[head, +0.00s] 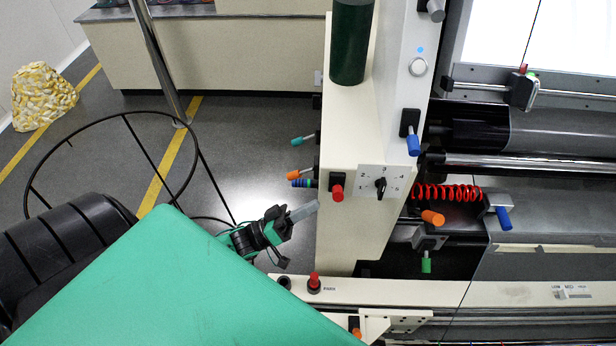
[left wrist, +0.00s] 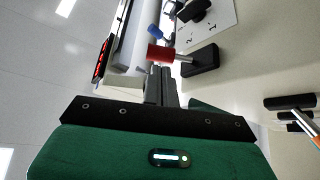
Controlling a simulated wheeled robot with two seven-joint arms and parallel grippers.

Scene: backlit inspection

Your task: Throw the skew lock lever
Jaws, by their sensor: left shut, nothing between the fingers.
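No label for the skew lock lever is readable, so I cannot tell which lever it is. A red-handled lever (head: 337,192) on a black base is on the cream machine post, left of the numbered dial. My left gripper (head: 307,210) is shut and empty, below and left of it in the head view. In the left wrist view, the red handle (left wrist: 160,53) appears just beyond the shut fingertips (left wrist: 160,72); contact is unclear. Orange (head: 297,170) and teal (head: 303,140) levers stick out from the post's left side. My right gripper is not in view.
The black dial (head: 381,184) is close right of the red lever. Blue (head: 413,146), orange (head: 432,217) and green (head: 426,264) handles are farther right. A red-topped knob (head: 314,282) stands on the lower ledge. Open floor is left of the post.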

